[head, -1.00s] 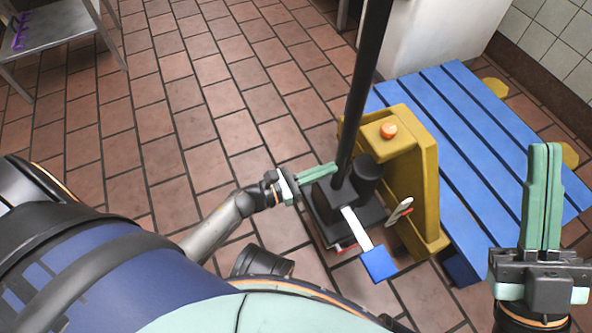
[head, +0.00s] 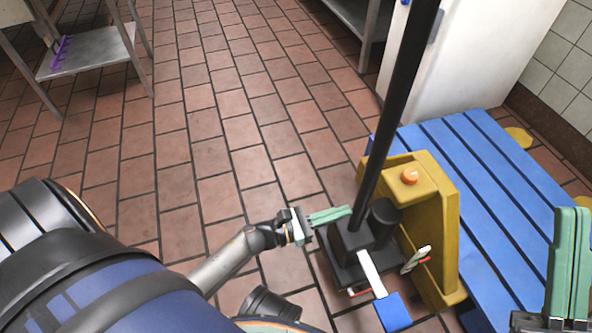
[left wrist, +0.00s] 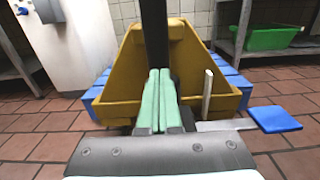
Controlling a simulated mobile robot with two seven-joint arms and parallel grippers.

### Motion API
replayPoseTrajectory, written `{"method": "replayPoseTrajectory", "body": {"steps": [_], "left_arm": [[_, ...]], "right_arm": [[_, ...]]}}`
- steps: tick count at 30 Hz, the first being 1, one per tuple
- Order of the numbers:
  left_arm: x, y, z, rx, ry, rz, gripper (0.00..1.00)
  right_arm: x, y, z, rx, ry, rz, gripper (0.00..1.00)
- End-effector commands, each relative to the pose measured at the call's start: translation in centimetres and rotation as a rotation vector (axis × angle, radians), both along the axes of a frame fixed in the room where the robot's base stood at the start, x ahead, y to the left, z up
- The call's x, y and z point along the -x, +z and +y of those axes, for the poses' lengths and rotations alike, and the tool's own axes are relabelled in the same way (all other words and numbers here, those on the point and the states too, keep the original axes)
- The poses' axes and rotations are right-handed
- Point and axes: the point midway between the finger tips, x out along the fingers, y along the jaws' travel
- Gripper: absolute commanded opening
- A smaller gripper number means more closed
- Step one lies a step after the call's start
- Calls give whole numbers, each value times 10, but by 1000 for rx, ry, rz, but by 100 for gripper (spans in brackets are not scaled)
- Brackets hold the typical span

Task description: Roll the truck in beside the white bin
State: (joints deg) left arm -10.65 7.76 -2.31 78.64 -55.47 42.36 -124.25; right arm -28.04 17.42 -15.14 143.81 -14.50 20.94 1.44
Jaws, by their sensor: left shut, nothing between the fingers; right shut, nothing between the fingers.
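The truck is a yellow pallet truck (head: 437,215) with a tall black handle pole (head: 392,110), an orange button and a blue pedal (head: 393,312). A blue slatted pallet (head: 480,180) sits at its far side. My left gripper (head: 345,213) is shut and empty, its green fingers close beside the base of the pole; I cannot tell if they touch. In the left wrist view the fingers (left wrist: 160,100) point at the pole and the yellow body (left wrist: 190,70). My right gripper (head: 570,265) is shut and empty, at the right edge over the pallet. I cannot make out a white bin.
A white cabinet (head: 480,65) stands behind the pallet, by a tiled wall. A metal table (head: 90,52) is at the upper left. A green tub (left wrist: 268,38) sits on a shelf in the left wrist view. The tiled floor (head: 215,130) on the left is open.

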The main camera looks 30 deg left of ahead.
Motion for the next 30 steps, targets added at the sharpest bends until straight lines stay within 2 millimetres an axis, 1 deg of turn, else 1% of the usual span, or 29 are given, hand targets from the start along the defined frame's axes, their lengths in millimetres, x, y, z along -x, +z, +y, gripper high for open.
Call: {"method": "replayPoseTrajectory", "body": {"steps": [1,6,13,17,21,26,29,30], "left_arm": [[7,-1,6,-2,1,3,0],[28,-1,22,-3,1,4,0],[55,-1,43,-2,0,3,0],[68,-1,52,0,2,4,0],[72,0,56,-1,0,1,0],[72,1,55,13,-4,6,0],[70,8,48,109,-27,47,0],[69,13,43,179,-44,82,0]], "right_arm": [[0,0,0,0,0,0,0],[0,0,0,0,0,0,0],[0,-1,0,0,0,0,0],[0,0,0,0,0,0,0],[0,0,0,0,0,0,0],[0,0,0,0,0,0,0],[0,2,0,-1,1,0,0],[0,3,0,-1,1,0,0]]}}
